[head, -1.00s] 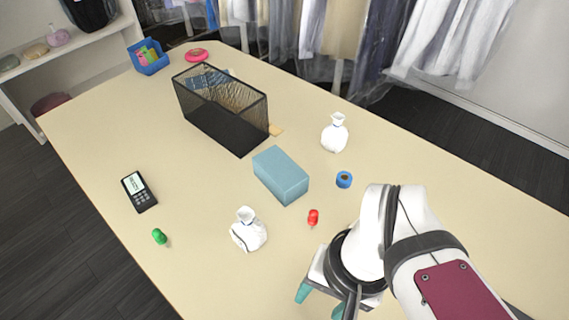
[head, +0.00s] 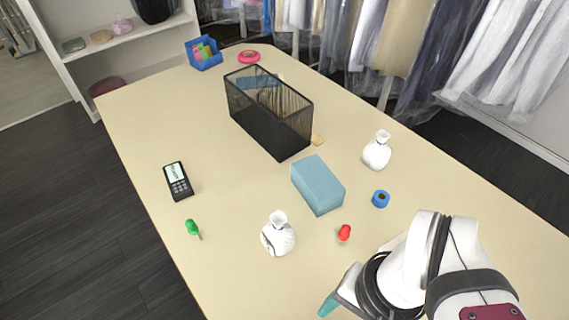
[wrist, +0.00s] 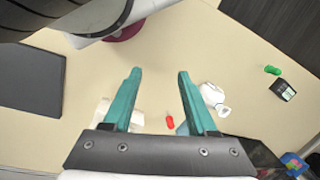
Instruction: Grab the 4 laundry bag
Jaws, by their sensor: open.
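Two white laundry bags with tied necks stand apart on the table. The nearer bag (head: 279,238) is left of the red push pin, and the farther bag (head: 377,153) is near the right edge. My gripper (head: 328,305) is low in the head view, below and right of the nearer bag, with one teal finger showing. In the wrist view my gripper (wrist: 158,72) has its fingers wide apart with nothing between the tips. One white bag (wrist: 214,97) shows right of the right finger. A white shape (wrist: 103,112) is partly hidden by the left finger.
A teal block (head: 318,184), blue tape roll (head: 381,198) and red push pin (head: 344,233) lie between the bags. A black mesh bin (head: 268,115) stands behind. A calculator (head: 178,180) and green pin (head: 192,228) are left. The table's front left is clear.

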